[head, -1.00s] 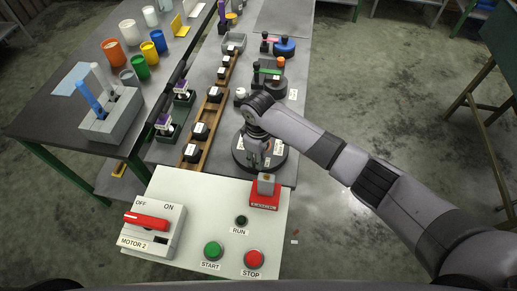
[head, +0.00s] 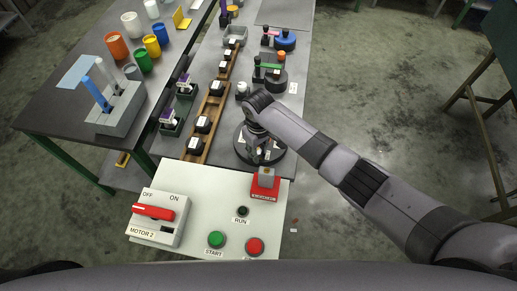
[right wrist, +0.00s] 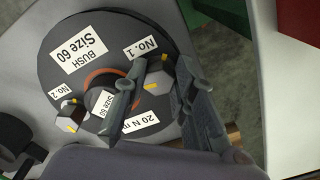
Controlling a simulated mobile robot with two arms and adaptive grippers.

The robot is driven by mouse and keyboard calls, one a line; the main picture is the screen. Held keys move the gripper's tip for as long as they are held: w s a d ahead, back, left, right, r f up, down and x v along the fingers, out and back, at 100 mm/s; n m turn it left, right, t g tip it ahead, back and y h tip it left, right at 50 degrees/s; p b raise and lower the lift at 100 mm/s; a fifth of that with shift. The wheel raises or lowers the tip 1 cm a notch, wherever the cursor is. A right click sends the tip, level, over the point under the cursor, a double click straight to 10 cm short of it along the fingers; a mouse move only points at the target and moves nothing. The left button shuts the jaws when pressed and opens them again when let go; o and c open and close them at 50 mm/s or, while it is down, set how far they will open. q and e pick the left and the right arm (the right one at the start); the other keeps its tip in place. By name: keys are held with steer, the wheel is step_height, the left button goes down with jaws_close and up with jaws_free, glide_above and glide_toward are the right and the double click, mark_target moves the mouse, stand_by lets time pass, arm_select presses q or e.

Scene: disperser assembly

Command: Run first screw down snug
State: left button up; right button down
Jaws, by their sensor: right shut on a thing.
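A black round disperser base (right wrist: 75,30) carries labels "BUSH Size 60", "No. 1", "No. 2" and "20 N m" in the right wrist view. At its middle sits a dark bush with a "Size 60" label (right wrist: 104,104) and a copper-coloured ring around it. My right gripper (right wrist: 160,74) is shut on the first screw (right wrist: 158,77), a grey hex head with a yellow mark beside "No. 1". A second screw (right wrist: 70,113) stands beside "No. 2". In the head view the base (head: 278,157) is partly hidden under my right gripper (head: 258,155). My left gripper is not in view.
A control panel (head: 210,210) with a red switch and buttons stands in front of the base. A red block (head: 265,186) stands at its upper right edge. A wooden rail (head: 203,140) with several black parts runs along the left. A side table (head: 60,110) holds coloured cups.

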steer(key=c, duration=1.3)
jaws_free()
step_height(320, 180, up, 12)
steer(key=shift+r, duration=0.1)
